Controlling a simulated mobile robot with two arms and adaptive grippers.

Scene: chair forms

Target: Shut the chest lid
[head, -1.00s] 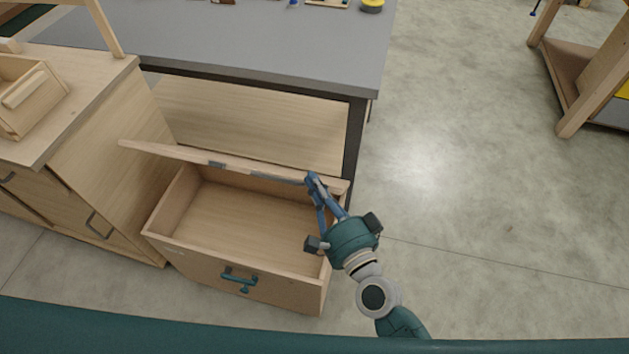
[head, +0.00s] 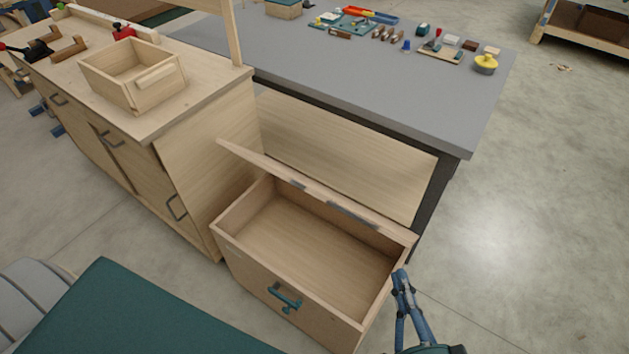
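The wooden chest (head: 285,292) stands on the floor with its open top facing up; its inside is empty. Its lid (head: 310,192) is raised and stands tilted open along the back edge. A teal handle (head: 285,297) is on the front wall. My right gripper (head: 401,281) is just beyond the chest's right wall, at the bottom right of the view, apart from the lid. Its blue fingers look close together, but whether they are shut is unclear. My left gripper is not in view.
A wooden cabinet (head: 205,170) with an open box (head: 134,76) on top stands left of the chest. A grey-topped table (head: 330,70) with tools stands behind, close to the lid. The floor (head: 530,210) at the right is clear.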

